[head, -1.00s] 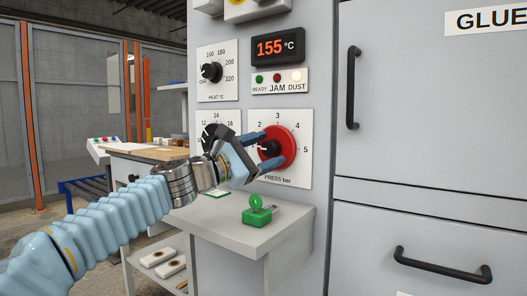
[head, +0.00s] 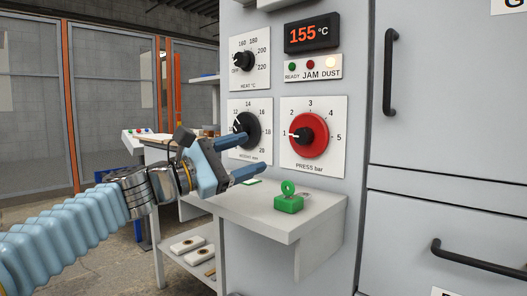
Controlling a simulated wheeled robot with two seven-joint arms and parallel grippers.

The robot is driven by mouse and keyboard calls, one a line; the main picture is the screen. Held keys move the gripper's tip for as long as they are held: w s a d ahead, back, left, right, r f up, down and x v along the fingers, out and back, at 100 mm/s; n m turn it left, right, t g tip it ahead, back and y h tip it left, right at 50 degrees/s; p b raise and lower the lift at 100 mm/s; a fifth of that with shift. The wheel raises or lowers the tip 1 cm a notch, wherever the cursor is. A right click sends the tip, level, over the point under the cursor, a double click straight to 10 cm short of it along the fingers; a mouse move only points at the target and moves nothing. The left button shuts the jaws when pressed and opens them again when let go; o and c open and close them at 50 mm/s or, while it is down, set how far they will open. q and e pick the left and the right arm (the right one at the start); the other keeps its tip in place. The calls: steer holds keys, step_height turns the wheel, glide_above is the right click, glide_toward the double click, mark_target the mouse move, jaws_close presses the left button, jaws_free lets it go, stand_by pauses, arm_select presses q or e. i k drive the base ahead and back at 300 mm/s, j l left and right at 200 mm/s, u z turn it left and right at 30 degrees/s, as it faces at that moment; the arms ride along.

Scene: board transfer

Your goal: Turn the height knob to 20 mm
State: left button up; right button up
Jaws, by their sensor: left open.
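The black height knob (head: 249,129) sits on a white dial plate (head: 236,105) marked 12 to 20, on the grey panel. Its white mark points up-left, near 12. The label below the knob is partly covered by my left gripper. My left gripper (head: 253,154) is open and empty, its blue fingers pointing right at the lower edge of the height dial, in front of the panel. Contact with the knob cannot be made out. My right gripper is not in view.
The red press knob (head: 318,135) is just right, its mark near 1. The heat knob (head: 244,61) and a display reading 155 °C (head: 312,33) are above. A grey shelf (head: 310,216) below holds a green block with a key-like top (head: 289,204).

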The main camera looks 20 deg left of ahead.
mark_target(248, 123)
steer(key=k+j, duration=0.8)
steer(key=j, duration=0.1)
